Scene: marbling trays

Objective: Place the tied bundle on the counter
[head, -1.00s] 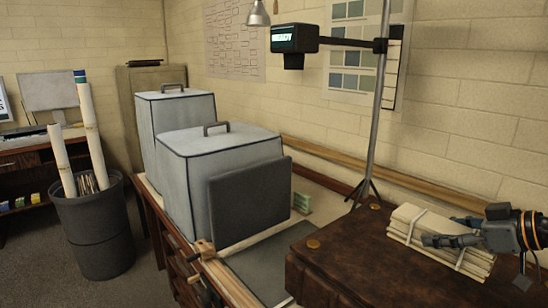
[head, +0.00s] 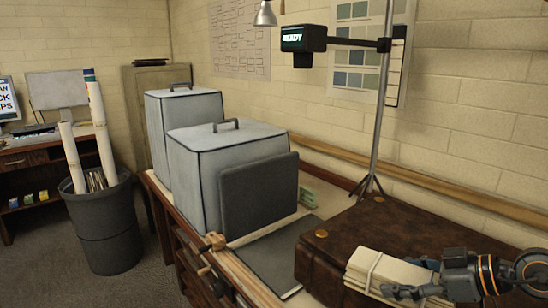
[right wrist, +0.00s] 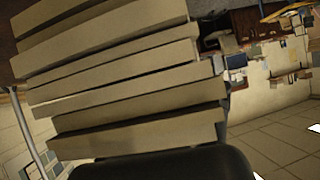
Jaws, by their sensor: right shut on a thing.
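The tied bundle (head: 364,272), a stack of cream slabs with a pale band around it, is at the lower right of the head view. My right gripper (head: 412,277) is shut on it from the right. In the right wrist view the bundle's layered edges (right wrist: 120,85) fill the left and middle, above a dark gripper part. The bundle overlaps the front of a brown leather-like block (head: 400,225); I cannot tell whether it touches it. The wooden counter (head: 236,282) runs along the wall. My left gripper is not in view.
Two grey covered boxes (head: 228,180) and a dark upright panel (head: 258,193) stand on the counter. A dark flat mat (head: 275,262) lies left of the brown block. A metal stand (head: 381,120) holds a black READY device (head: 304,39). A bin (head: 108,225) stands on the floor.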

